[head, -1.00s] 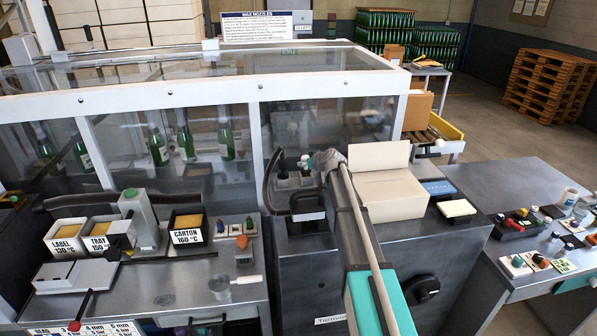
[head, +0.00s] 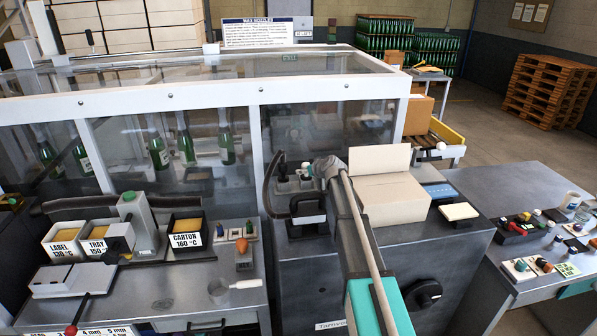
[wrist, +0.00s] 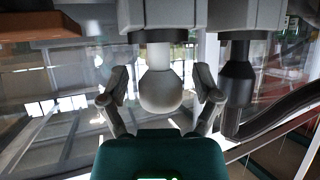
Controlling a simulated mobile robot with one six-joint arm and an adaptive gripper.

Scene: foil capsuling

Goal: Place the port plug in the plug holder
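A pale, round-ended plug (wrist: 160,85), likely the port plug, shows in the wrist view with its neck running into a dark collar on a grey block (wrist: 140,14), likely the plug holder. My gripper (wrist: 160,100) has a finger on each side of the plug, with a visible gap on both sides. It is open and holds nothing.
A cardboard box (head: 390,196) stands just right of my arm. A black hose (head: 269,185) curves close to the holder on the left. The glazed machine enclosure (head: 180,98) rises behind. A right-hand table (head: 475,180) carries several small parts.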

